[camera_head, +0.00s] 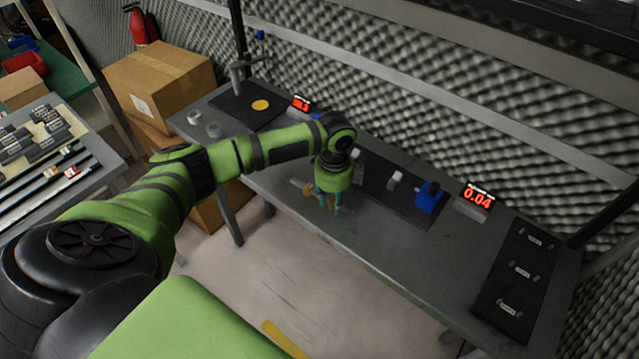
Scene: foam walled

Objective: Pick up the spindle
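My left arm reaches in from the left over the grey bench. My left gripper (330,205) points down just above or at the bench top, near its front edge. Its two teal fingers are a little apart. A small tan-orange part (308,188) shows just left of the fingers, and a bit of similar colour shows between them. This may be the spindle, but it is small and partly hidden by the gripper. I cannot tell whether the fingers hold it. My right gripper is not in view.
The bench (385,240) has clear room right of my gripper. Behind stand a blue device (429,197) and a red display (477,197) reading 0.04. A black mat (517,268) with several metal parts lies at right. Foam walls close the back. Cardboard boxes (160,80) stand left.

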